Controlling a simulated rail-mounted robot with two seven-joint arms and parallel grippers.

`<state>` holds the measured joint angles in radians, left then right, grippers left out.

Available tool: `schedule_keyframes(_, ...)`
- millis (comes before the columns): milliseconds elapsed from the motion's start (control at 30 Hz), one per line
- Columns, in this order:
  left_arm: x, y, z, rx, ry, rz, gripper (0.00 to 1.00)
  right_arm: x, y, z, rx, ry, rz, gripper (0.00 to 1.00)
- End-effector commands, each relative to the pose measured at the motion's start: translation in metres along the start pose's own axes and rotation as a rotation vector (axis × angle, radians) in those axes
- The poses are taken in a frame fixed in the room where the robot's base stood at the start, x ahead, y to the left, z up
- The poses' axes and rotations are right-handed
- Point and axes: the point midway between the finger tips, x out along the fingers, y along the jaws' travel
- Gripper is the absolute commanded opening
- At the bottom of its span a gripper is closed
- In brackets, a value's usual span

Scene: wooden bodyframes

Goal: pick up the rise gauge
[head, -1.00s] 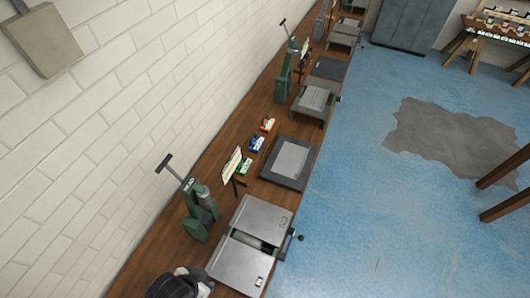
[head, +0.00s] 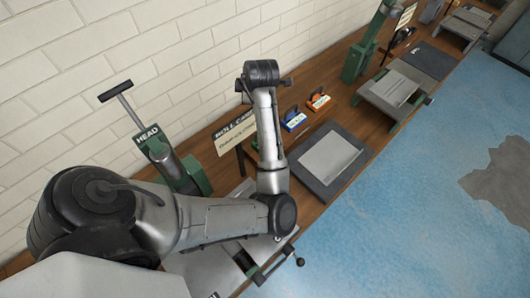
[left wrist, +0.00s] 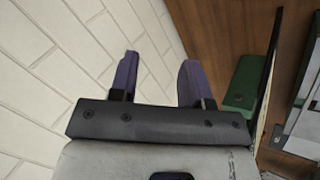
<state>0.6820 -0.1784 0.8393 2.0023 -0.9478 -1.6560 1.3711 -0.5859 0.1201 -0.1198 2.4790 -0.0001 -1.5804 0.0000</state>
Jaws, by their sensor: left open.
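No thing in view reads clearly as the rise gauge. Small labelled blocks lie on the wooden bench: a blue one (head: 294,119), an orange one (head: 318,101), and a green one (head: 255,146) mostly hidden behind my left arm. A green block, probably the same one, shows in the left wrist view (left wrist: 242,84), right of my left gripper and outside its fingers. My left gripper (left wrist: 157,76) is open and empty, with purple fingers against the white wall. In the head view its fingers are hidden behind the wrist. My right gripper is not in view.
A lettered sign (head: 237,132) stands beside the green block, close to my wrist. A green press marked HEAD (head: 168,165) is at the left. A dark-framed grey plate (head: 330,158) lies to the right. The brick wall (head: 190,60) runs close behind the bench.

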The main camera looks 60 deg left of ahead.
Motion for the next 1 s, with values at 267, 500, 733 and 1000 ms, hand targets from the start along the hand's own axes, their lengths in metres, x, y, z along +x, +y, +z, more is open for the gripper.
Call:
schedule_keyframes(267, 0.041, -0.029, 0.042, -0.489, -0.005, -0.268, 0.44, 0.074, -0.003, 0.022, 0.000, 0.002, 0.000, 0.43)
schedule_keyframes(500, 0.043, -0.041, 0.065, -0.650, 0.013, -0.387, 0.44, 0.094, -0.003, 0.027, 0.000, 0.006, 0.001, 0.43)
schedule_keyframes(733, 0.064, -0.053, 0.073, -0.683, 0.023, -0.414, 0.44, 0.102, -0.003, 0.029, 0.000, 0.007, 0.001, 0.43)
schedule_keyframes(1000, 0.104, -0.069, 0.077, -0.682, 0.022, -0.412, 0.44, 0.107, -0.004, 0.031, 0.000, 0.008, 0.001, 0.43)
